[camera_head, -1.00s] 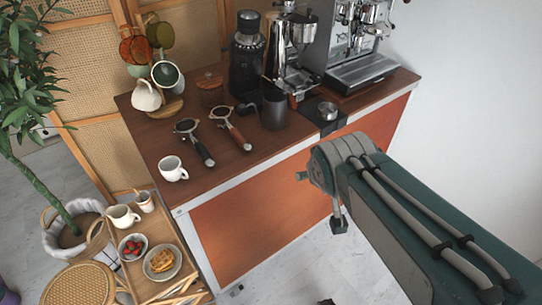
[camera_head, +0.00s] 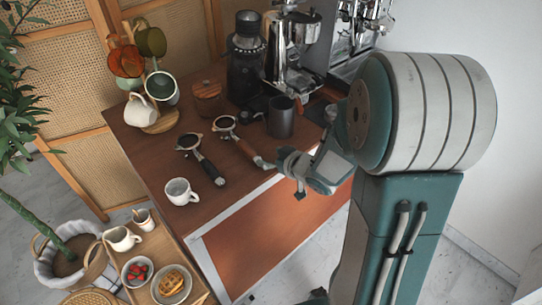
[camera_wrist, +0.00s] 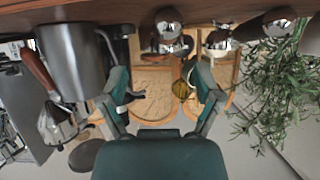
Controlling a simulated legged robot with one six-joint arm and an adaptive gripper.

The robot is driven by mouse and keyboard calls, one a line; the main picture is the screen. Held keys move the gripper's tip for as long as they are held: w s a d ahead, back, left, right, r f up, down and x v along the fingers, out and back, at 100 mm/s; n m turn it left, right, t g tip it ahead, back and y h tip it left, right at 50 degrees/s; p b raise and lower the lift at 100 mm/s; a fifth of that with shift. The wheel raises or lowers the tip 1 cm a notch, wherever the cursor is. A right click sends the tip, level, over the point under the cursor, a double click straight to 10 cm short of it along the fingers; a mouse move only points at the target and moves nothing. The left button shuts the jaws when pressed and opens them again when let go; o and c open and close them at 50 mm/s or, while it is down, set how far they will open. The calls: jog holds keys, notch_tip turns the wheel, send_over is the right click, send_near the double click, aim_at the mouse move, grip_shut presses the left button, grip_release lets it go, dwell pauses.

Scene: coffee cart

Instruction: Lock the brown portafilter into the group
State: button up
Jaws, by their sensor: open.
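The brown portafilter (camera_head: 243,147) lies flat on the counter, its basket toward the back and its brown handle toward the front edge. My gripper (camera_head: 284,168) is open and empty at the counter's front edge, close to the handle's end; I cannot tell whether it touches. In the wrist view my gripper (camera_wrist: 155,70) has its two fingers spread, with a metal handle end (camera_wrist: 168,22) above the gap.
A black portafilter (camera_head: 201,158) lies left of the brown one. A dark pitcher (camera_head: 281,117) stands close to its right, near my gripper. A white mug (camera_head: 181,191) stands at the front left. The grinder (camera_head: 246,62) is behind.

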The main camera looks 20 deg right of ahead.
aim_at(254, 152)
jog(key=x, duration=0.2)
jog(key=a+x, duration=0.1)
jog(key=x, duration=0.4)
jog(key=shift+s+a+r, duration=0.15)
jog(key=shift+s+a, duration=0.1)
jog(key=shift+s, duration=0.05)
jog(key=shift+w+d+f, duration=0.3)
jog(key=shift+w, duration=0.25)
jog(key=shift+a, duration=0.1)
jog(key=shift+a, duration=0.15)
jog(key=shift+a+r, duration=0.15)
jog(key=shift+d, duration=0.2)
jog(key=c, duration=0.6)
grip_shut()
